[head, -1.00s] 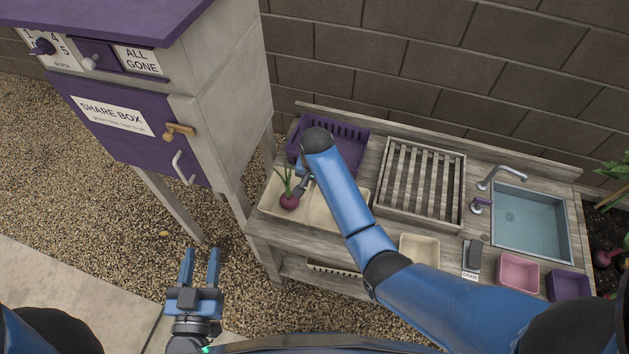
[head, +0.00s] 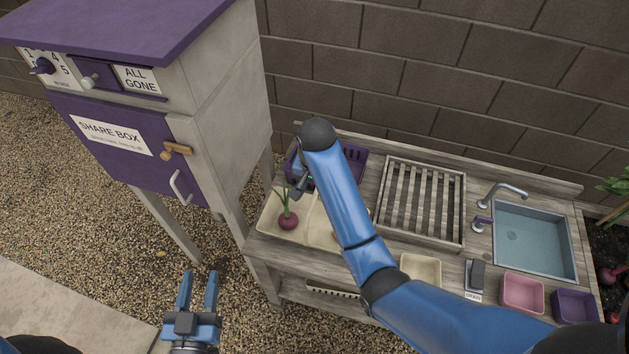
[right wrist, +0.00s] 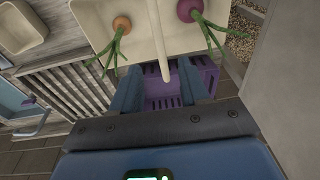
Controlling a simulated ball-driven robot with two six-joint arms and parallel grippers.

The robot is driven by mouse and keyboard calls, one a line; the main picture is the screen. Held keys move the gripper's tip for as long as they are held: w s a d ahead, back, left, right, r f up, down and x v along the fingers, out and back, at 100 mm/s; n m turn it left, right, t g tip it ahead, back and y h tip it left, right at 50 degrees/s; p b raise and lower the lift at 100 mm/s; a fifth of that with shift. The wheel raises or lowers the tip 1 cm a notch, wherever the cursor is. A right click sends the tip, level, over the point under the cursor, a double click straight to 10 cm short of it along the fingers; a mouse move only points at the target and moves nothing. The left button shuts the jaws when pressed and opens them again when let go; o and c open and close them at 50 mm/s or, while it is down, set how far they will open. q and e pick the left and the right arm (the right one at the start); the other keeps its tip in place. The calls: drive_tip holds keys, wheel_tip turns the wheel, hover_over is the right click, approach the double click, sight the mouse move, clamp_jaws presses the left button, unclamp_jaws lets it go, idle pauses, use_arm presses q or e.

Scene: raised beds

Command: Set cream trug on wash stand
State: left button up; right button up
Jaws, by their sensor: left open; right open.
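The cream trug (head: 267,229) sits at the left end of the wash stand (head: 373,180). It has two halves with a bar between them; a purple onion (head: 288,221) with green leaves lies in the left half. In the right wrist view the trug (right wrist: 85,22) also holds an orange carrot (right wrist: 121,25). My right gripper (head: 299,189) is open at the trug's back edge, partly hidden by my arm. In the wrist view the end of the bar shows between its fingers (right wrist: 160,88); contact cannot be told. My left gripper (head: 198,275) is open and empty over the gravel.
A purple crate (head: 354,157) stands behind the trug. A slatted rack (head: 420,200), a small cream tub (head: 420,270), a blue sink (head: 535,240) with tap, and pink (head: 521,292) and purple (head: 574,306) tubs fill the right. The share box (head: 225,130) stands close at left.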

drive_tip(key=shift+s+r+p, duration=0.2)
drive_tip(key=shift+r+p, duration=0.55)
drive_tip(key=shift+r, duration=0.7)
drive_tip(key=shift+f, duration=0.1)
drive_tip(key=s+d+f+n+t+y, duration=0.1)
drive_tip(key=s+d+f+t, duration=0.25)
drive_tip(key=d+f, duration=0.5)
drive_tip(key=s+d+f+n+t, duration=0.1)
drive_tip(key=s+d+f+t, duration=0.2)
drive_tip(key=s+d+t, duration=0.15)
drive_tip(key=s+d+r+t, duration=0.3)
drive_tip(key=s+r+t, duration=0.1)
drive_tip(key=s+r, duration=0.3)
drive_tip(key=s+d+r+n+t+h, duration=0.1)
drive_tip(key=s+d+r+t, duration=0.3)
drive_tip(key=s+r, duration=0.4)
drive_tip(key=s, duration=0.3)
drive_tip(key=shift+d+n, duration=0.2)
drive_tip(key=shift+n, duration=0.1)
